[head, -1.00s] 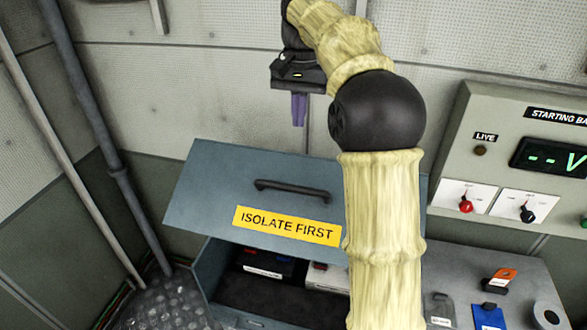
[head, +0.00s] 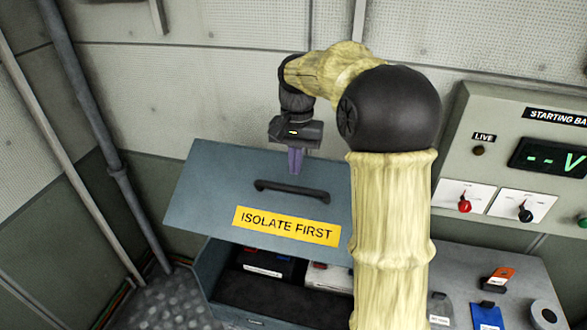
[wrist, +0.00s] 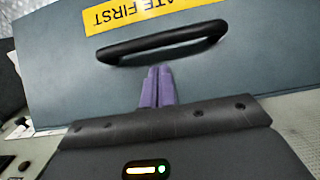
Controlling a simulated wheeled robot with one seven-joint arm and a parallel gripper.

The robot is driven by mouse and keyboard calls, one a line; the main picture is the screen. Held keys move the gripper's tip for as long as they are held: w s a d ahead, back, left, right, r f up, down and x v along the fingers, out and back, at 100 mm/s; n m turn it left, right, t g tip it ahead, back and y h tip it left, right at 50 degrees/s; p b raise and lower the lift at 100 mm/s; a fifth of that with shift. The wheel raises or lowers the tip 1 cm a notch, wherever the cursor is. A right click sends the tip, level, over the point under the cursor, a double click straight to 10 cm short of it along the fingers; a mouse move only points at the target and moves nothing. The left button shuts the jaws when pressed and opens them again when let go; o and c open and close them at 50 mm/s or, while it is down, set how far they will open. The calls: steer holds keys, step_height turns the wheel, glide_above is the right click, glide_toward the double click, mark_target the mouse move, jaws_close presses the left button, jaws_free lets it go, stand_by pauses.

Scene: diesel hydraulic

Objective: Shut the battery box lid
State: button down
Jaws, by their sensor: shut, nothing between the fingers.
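The battery box lid (head: 215,185) is a blue-grey panel standing raised and tilted above the box. It has a black bar handle (head: 292,190) and a yellow "ISOLATE FIRST" label (head: 287,226). The open battery box (head: 212,272) below shows batteries (head: 268,265) inside; its right side is hidden behind my arm. My gripper (head: 295,160) has purple fingers, shut and empty, pointing down near the lid's upper edge, above the handle in the head view. In the wrist view the shut fingers (wrist: 157,88) appear over the lid (wrist: 60,75), close to the handle (wrist: 160,43); contact cannot be told.
A panel with a "LIVE" lamp, knobs and a green display (head: 550,158) is on the wall at right. A grey bench top (head: 530,275) below it holds small tagged items and a tape roll (head: 547,314). Pipes (head: 120,170) run down the left wall.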

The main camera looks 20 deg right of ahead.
steer(key=shift+s+a+f, duration=0.4)
steer(key=shift+s+f, duration=0.2)
steer(key=shift+s, duration=0.15)
steer(key=shift+f, duration=0.15)
